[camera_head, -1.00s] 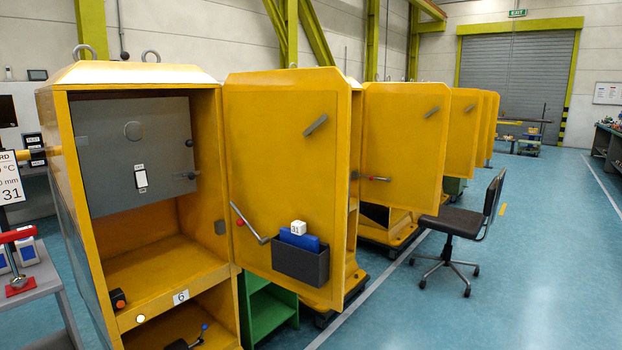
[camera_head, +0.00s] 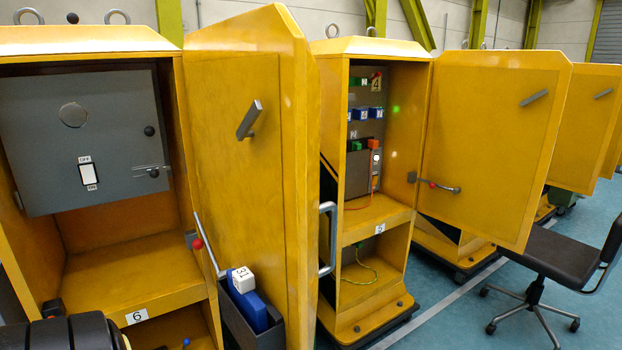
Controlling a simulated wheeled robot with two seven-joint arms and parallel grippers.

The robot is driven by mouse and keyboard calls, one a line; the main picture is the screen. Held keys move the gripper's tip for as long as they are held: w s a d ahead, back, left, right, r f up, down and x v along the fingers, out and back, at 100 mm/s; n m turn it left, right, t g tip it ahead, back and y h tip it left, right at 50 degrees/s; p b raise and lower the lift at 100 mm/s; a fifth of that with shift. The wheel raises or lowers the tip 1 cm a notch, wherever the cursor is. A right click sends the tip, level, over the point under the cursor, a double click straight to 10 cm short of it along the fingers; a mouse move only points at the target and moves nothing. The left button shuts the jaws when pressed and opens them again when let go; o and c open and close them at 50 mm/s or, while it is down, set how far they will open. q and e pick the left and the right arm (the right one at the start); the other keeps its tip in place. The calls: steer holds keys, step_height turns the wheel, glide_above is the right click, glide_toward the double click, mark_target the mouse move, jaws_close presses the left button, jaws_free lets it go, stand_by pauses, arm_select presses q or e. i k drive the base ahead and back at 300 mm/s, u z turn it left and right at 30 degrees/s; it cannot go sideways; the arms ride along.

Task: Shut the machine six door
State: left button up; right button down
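The machine six cabinet is yellow, with a number 6 label (camera_head: 137,316) on its front sill. Its yellow door (camera_head: 240,140) stands open on the right side of the cabinet, hinged at that side. The door's inner face carries a grey bar (camera_head: 249,119), a lever with a red knob (camera_head: 205,240) and a dark bin (camera_head: 245,315) holding a blue item and a white block. A silver handle (camera_head: 328,238) shows on the door's outer side. A black rounded part, apparently mine, shows at the bottom left. No gripper fingers are visible.
A second yellow cabinet (camera_head: 384,225) stands open to the right, its door (camera_head: 495,140) swung right. More open doors stand beyond it. A black office chair (camera_head: 555,262) stands on the blue floor at the right. A grey panel (camera_head: 85,140) is inside machine six.

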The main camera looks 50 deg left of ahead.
mark_target(259, 193)
steer(key=i, duration=1.55)
steer(key=u, duration=3.9)
steer(key=k, duration=1.25)
steer(key=z, duration=0.05)
